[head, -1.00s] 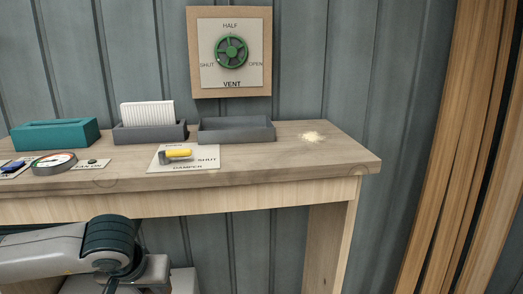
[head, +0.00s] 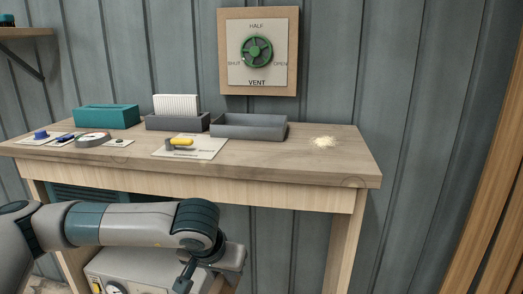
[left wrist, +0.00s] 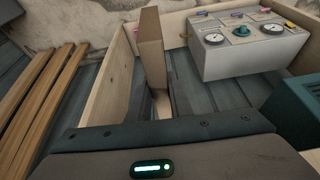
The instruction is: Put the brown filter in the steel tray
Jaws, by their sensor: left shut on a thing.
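A flat brown piece, which looks like the brown filter (left wrist: 151,48), stands edge-on ahead of my left gripper (left wrist: 158,105) in the left wrist view. A low grey tray, seemingly the steel tray (head: 248,132), lies empty on the bench top, above and beyond the gripper. My right gripper is out of view.
A gauge box (left wrist: 245,48) is below the bench.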

